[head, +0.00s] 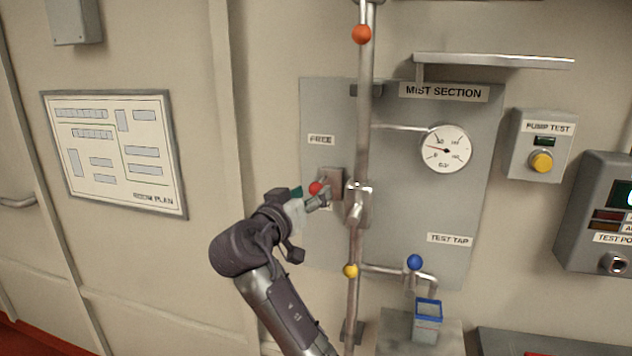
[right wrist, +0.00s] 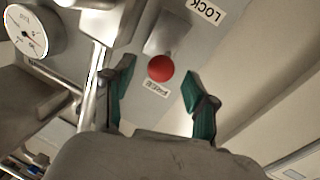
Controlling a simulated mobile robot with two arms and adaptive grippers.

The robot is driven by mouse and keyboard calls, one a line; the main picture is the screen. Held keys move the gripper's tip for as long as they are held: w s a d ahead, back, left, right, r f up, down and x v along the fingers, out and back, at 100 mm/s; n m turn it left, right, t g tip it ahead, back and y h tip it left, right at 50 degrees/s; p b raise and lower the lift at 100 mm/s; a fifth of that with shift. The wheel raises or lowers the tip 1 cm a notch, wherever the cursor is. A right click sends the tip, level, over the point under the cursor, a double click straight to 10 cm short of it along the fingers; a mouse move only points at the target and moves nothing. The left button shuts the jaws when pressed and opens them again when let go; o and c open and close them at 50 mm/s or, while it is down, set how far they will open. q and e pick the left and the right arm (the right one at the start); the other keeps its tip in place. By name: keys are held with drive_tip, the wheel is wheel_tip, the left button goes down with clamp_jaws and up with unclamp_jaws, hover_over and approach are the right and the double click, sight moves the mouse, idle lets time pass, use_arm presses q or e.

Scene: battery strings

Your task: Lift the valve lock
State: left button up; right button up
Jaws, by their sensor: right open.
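The valve lock is a small metal piece (right wrist: 168,32) with a red ball knob (head: 316,188), on the grey panel left of the vertical pipe. The red knob also shows in the right wrist view (right wrist: 160,68), between the LOCK label (right wrist: 206,10) and the FREE label (right wrist: 157,89). My right gripper (head: 306,198) is at the knob, coming from the lower left. In the right wrist view its green fingers are apart, one on each side of the knob, with gaps visible. Whether the knob lies fully between the fingers in depth is unclear. My left gripper is out of view.
The vertical pipe (head: 362,120) with a valve body (head: 358,203) stands close to the right of the knob. A gauge (head: 445,149), a shelf (head: 492,61) and a pump test box (head: 541,145) are further right.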

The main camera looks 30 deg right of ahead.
drive_tip(key=shift+p+x, duration=0.3)
drive_tip(key=shift+x, duration=1.2)
drive_tip(key=shift+c, duration=0.2)
clamp_jaws()
